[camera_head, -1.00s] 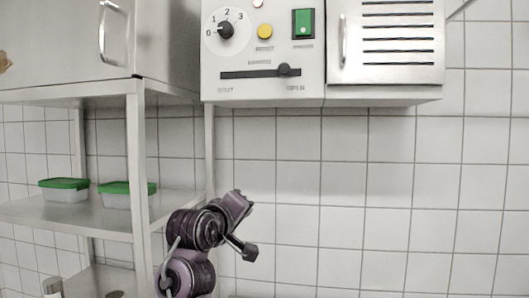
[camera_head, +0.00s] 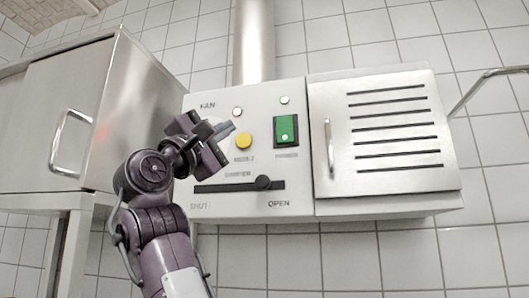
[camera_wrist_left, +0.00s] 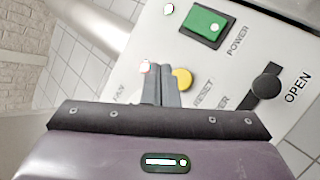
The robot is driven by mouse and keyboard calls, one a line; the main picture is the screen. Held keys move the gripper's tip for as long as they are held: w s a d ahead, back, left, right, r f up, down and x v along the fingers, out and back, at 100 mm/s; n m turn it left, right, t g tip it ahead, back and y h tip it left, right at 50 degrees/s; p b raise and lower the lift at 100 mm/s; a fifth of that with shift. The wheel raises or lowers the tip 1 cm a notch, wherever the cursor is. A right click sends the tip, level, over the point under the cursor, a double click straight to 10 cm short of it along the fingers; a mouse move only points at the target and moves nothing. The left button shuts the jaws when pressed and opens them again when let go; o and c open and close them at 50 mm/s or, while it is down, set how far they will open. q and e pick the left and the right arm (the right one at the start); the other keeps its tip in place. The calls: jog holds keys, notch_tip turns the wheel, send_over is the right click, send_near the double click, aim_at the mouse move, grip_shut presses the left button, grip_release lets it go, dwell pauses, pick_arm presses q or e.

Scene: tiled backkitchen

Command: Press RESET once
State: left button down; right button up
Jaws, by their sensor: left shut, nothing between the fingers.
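The yellow round RESET button (camera_head: 244,140) is on the front of a white control box (camera_head: 225,205), above its RESET label. In the left wrist view the button (camera_wrist_left: 182,79) is partly covered by my fingertips. My left gripper (camera_head: 226,131) is shut and empty, raised in front of the box, its tips just left of the button in the head view. In the left wrist view the shut fingers (camera_wrist_left: 161,75) point toward the panel beside the button. I cannot tell whether they touch it. My right gripper is not in view.
Right of RESET is the green POWER switch (camera_head: 286,131); below is the damper slider (camera_head: 263,182). A small red-rimmed lamp (camera_head: 237,112) sits above. My arm hides the FAN dial. A louvred metal door (camera_head: 385,135) is at right, a steel cabinet (camera_head: 95,120) at left.

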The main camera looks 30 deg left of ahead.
aim_at(236, 139)
pick_arm(q)
jog(key=shift+w+a+r+p, duration=0.2)
jog(key=shift+w+a+p, duration=0.2)
jog(key=shift+w+p, duration=0.6)
jog(key=shift+w+a+r+p, duration=0.2)
jog(key=shift+w+a+p, duration=0.15)
jog(key=shift+w+p, duration=0.7)
jog(key=shift+w+a+r+p, duration=0.2)
jog(key=shift+w+a+p, duration=0.3)
jog(key=shift+w, duration=0.9)
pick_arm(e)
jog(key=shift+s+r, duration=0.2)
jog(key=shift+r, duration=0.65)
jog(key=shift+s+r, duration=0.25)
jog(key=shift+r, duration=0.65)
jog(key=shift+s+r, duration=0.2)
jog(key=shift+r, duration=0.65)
pick_arm(q)
jog(key=shift+d, duration=0.15)
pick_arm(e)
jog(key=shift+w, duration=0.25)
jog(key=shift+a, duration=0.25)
pick_arm(q)
jog(key=shift+w+h, duration=0.1)
jog(key=shift+h, duration=0.2)
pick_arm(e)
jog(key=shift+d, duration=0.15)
